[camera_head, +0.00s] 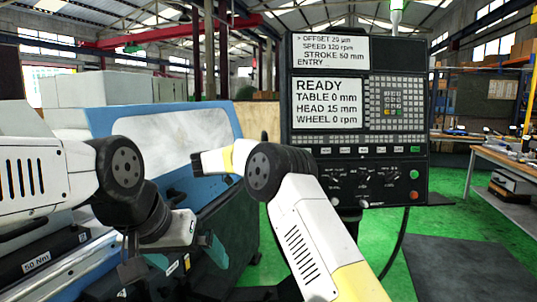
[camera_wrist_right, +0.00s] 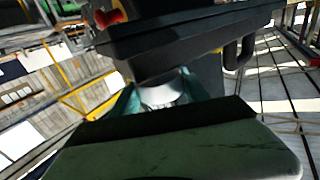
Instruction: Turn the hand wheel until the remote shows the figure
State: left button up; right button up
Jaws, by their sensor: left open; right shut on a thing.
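The upper display (camera_head: 327,52) reads OFFSET 20 µm, SPEED 120 rpm, STROKE 50 mm and ENTRY. The lower display (camera_head: 328,103) reads READY, TABLE 0 mm, HEAD 15 mm, WHEEL 0 rpm. My left gripper (camera_head: 172,262) hangs open in front of the blue grinder (camera_head: 100,122), its teal fingers apart. In the right wrist view my right gripper (camera_wrist_right: 160,92) is shut on a pale rounded piece (camera_wrist_right: 163,96) below a dark box (camera_wrist_right: 180,40). I cannot tell whether this piece is the hand wheel. I cannot clearly make out the right fingers in the head view.
The dark control panel (camera_head: 385,160) stands at centre right, with keys, knobs and a red button (camera_head: 413,195). A workbench (camera_head: 505,160) is at the right edge. Green floor (camera_head: 450,215) and a dark mat (camera_head: 465,268) lie clear on the right.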

jog(key=shift+f, duration=0.1)
jog(key=o, duration=1.4)
jog(key=shift+c, duration=0.2)
jog(key=v, duration=0.7)
jog(key=shift+s+a, duration=0.2)
jog(key=shift+a, duration=0.1)
